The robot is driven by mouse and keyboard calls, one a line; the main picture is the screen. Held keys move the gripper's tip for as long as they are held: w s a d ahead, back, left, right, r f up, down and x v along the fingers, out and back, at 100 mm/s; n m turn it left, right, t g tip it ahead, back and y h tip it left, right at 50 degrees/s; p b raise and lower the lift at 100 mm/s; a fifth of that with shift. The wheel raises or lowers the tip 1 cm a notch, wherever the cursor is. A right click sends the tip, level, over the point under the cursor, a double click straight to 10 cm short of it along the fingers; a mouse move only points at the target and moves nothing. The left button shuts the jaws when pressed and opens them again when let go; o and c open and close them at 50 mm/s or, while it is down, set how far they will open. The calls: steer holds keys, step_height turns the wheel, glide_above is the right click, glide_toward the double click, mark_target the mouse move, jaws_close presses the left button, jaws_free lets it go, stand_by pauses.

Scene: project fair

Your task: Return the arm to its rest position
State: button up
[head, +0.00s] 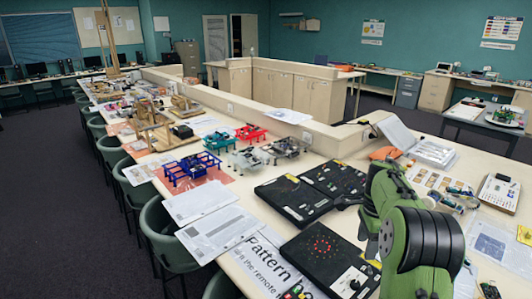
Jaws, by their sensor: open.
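My arm shows at the lower right of the head view as green links with a large black ribbed joint (425,238). It is bent and stands over the near right part of the long light table (245,190). I see nothing held.
Black panels (292,200) lie left of my arm, and one with red dots (322,250) lies close beside it. An open binder (425,148), an orange item (386,153) and a white box (499,193) lie near the arm. Green chairs (170,228) line the left edge.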

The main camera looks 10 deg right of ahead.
steer(key=s+a+r+n+t+h, duration=0.1)
steer(key=s+a+r+n+t, duration=0.2)
steer(key=s+a+r+n, duration=1)
steer(key=s+a+f+n+t, duration=0.1)
steer(key=s+a+n, duration=0.1)
steer(key=s, duration=0.2)
steer(key=s+a+f+n, duration=0.2)
steer(key=s+a+n, duration=0.1)
steer(key=s, duration=0.2)
steer(key=s+a+f+n+t+y, duration=0.1)
steer(key=s+a+n, duration=0.1)
steer(key=s+a, duration=0.1)
steer(key=shift+s+a+f+t, duration=0.15)
steer(key=shift+s+f+t, duration=0.2)
steer(key=shift+s, duration=0.35)
stand_by(2.1)
